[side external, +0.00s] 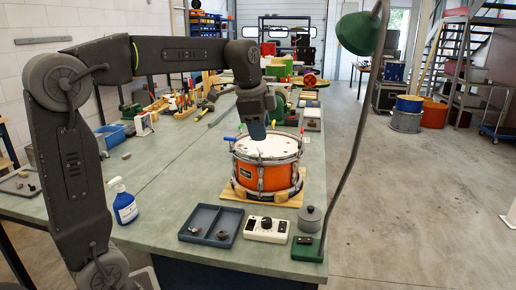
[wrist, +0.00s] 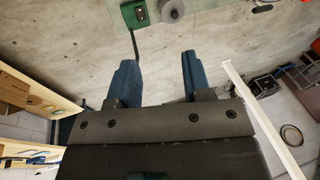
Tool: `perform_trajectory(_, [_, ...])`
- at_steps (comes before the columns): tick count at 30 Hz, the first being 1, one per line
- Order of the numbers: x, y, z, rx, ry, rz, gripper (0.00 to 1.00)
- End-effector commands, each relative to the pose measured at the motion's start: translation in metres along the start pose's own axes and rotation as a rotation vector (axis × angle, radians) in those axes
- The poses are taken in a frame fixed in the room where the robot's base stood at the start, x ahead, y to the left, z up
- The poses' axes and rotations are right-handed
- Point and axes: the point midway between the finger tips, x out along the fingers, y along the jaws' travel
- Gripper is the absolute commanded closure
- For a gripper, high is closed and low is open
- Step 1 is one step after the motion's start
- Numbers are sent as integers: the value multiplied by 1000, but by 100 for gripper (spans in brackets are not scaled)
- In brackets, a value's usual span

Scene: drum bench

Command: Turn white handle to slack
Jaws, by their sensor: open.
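The orange drum (side external: 262,178) with a pale head and metal hoop stands on a wooden base (side external: 238,194) in the side view. Small coloured handles show around its rim, among them a blue-green one (side external: 229,139) at the left and a red one (side external: 302,131) at the right. I cannot clearly pick out the white handle; it is too small or hidden. My gripper (side external: 257,134) points down over the far left part of the drum head. In the wrist view its two blue fingers (wrist: 160,78) are apart with nothing between them. The drum does not show there.
A lamp with a green shade (side external: 357,33) rises on a tall pole right of the drum. A dark tray (side external: 211,224), a white control box (side external: 266,229) and a grey lidded pot (side external: 310,219) stand in front. A spray bottle (side external: 124,204) stands at left.

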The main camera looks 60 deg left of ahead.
Motion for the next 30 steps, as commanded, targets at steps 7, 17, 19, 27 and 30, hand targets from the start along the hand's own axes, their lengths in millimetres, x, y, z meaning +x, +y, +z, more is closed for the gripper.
perform_trajectory(7, [38, -92, 5, 660, -193, 2, 62])
perform_trajectory(17, [69, -150, 18, 1137, -338, 84, 62])
perform_trajectory(19, [72, -152, 20, 1159, -344, 90, 62])
perform_trajectory(27, [106, -155, 32, 1163, -344, 94, 62])
perform_trajectory(30, [126, -157, 38, 1162, -343, 94, 62])
